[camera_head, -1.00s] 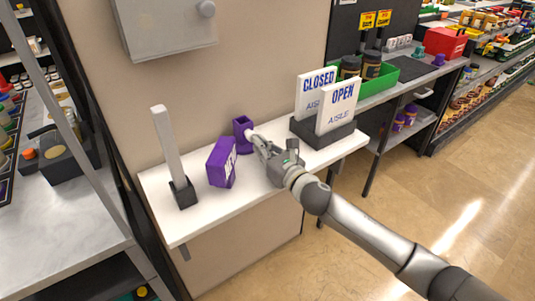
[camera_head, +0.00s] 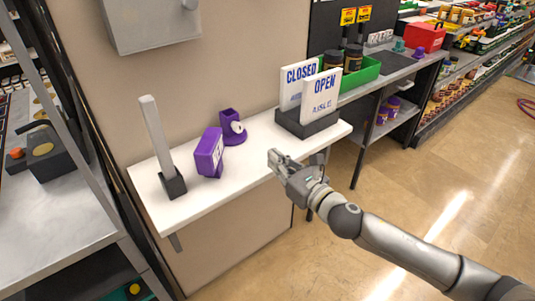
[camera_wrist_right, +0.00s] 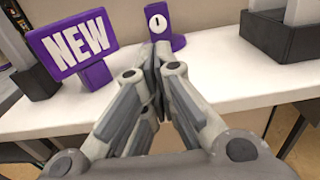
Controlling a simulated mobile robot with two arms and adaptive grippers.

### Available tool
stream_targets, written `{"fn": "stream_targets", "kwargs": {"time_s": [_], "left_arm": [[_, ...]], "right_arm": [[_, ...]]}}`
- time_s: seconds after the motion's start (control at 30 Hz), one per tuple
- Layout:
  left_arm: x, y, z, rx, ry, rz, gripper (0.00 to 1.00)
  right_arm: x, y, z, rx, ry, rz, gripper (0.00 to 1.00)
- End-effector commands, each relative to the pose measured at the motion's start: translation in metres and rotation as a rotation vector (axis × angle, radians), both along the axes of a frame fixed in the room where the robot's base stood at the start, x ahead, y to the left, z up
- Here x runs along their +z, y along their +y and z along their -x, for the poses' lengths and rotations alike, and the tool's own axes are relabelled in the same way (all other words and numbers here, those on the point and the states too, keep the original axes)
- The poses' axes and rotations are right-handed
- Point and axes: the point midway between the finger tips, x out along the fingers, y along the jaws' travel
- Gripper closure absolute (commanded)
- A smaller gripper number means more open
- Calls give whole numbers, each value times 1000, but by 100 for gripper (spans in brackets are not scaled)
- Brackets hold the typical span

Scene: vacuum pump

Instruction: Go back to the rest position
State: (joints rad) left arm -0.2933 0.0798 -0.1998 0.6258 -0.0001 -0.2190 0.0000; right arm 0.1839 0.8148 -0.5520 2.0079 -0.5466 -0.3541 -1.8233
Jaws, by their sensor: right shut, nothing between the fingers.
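My right gripper (camera_head: 274,158) is shut and empty, off the front edge of the white shelf. In the right wrist view its fingertips (camera_wrist_right: 154,48) meet in front of a purple holder with a round white dial (camera_wrist_right: 166,24). In the head view this purple holder (camera_head: 231,126) stands on the white shelf (camera_head: 207,192), apart from the gripper. A purple sign (camera_head: 209,153) stands left of it; in the right wrist view the sign (camera_wrist_right: 74,46) reads NEW. My left gripper is not in view.
CLOSED (camera_head: 299,82) and OPEN (camera_head: 321,96) signs stand in a dark base (camera_head: 306,124) at the shelf's right end. A grey post (camera_head: 158,135) stands at the left end. A green bin (camera_head: 361,75) is farther back. Open floor (camera_head: 430,205) lies to the right.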

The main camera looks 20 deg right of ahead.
Motion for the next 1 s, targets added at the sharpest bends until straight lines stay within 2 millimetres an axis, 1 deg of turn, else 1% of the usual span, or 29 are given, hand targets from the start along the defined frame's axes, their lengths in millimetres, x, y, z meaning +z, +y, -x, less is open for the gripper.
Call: {"fn": "stream_targets", "kwargs": {"time_s": [0.03,0.17,0.27,0.37,0.47,0.5,0.57,0.6,0.67,0.7,0.77,0.8,0.87,0.9,0.97,1.0], "left_arm": [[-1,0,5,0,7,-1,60],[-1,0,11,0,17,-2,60],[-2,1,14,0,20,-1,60],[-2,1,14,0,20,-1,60],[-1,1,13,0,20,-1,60],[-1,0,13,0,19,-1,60],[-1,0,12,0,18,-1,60],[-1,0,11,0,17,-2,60],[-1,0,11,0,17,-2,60],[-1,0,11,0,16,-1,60],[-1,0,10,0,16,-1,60],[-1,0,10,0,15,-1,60],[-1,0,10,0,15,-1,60],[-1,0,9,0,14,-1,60],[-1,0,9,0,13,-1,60],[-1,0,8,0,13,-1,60]], "right_arm": [[-1,-1,2,0,1,0,100],[0,-1,4,-2,4,-7,100],[-4,-1,7,-27,40,-85,100],[-17,-2,15,-96,138,-284,100],[-38,-7,31,-216,279,-585,100],[-49,-9,39,-275,339,-716,100],[-66,-13,54,-368,426,-911,100],[-77,-16,64,-435,480,-1038,100],[-95,-20,82,-543,555,-1227,100],[-107,-22,96,-619,600,-1351,100],[-124,-24,118,-742,660,-1533,100],[-136,-24,134,-831,693,-1649,100],[-152,-25,159,-970,732,-1816,100],[-161,-25,176,-1064,748,-1916,100],[-173,-23,200,-1199,762,-2050,100],[-179,-22,215,-1286,762,-2128,100]]}}
